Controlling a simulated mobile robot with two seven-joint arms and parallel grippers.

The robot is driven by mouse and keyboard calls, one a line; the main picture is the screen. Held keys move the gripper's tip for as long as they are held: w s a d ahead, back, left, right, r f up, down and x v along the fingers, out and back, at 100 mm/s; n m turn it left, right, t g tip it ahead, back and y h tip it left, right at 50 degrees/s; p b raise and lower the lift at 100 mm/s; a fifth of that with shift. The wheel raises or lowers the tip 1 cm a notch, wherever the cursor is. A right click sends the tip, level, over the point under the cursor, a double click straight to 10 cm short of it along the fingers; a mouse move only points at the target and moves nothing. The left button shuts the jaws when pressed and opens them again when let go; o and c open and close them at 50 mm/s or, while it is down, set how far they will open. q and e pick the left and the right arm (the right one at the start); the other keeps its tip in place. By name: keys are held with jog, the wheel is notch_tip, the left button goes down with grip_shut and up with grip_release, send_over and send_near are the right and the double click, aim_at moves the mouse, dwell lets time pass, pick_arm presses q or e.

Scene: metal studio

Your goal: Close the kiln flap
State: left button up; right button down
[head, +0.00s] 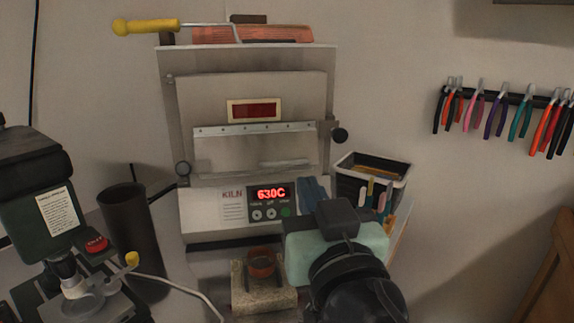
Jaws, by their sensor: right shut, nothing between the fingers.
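The grey kiln (335,85) stands on the bench in the middle of the head view, with a red display reading 630C on its sloped front panel. Its flap (240,150) is a pale metal panel below a riveted strip, under the small red window. I cannot tell clearly how far the flap stands open. My right gripper (314,190) is in front of the kiln's right side, below and right of the flap, by the display. Its bluish fingers point up and are shut and empty, apart from the flap. My left gripper is out of view.
A black bin (376,160) with tools stands right of the kiln. A dark green machine (50,195) and a dark cylinder (130,235) stand at left. A small pot (261,263) sits on a block in front. Pliers (497,110) hang on the right wall.

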send_near(295, 161)
jog(key=w+a+r, duration=0.2)
jog(key=w+r, duration=0.1)
jog(key=r, duration=0.1)
jog(key=w+f, duration=0.2)
jog(key=w, duration=0.1)
jog(key=shift+a, duration=0.4)
jog(key=shift+s, duration=0.1)
jog(key=w+f, duration=0.1)
jog(key=f, duration=0.1)
jog(key=w+f, duration=0.1)
jog(key=f, duration=0.1)
jog(key=shift+w+a+f, duration=0.1)
jog(key=shift+w+a, duration=0.1)
jog(key=shift+s, duration=0.1)
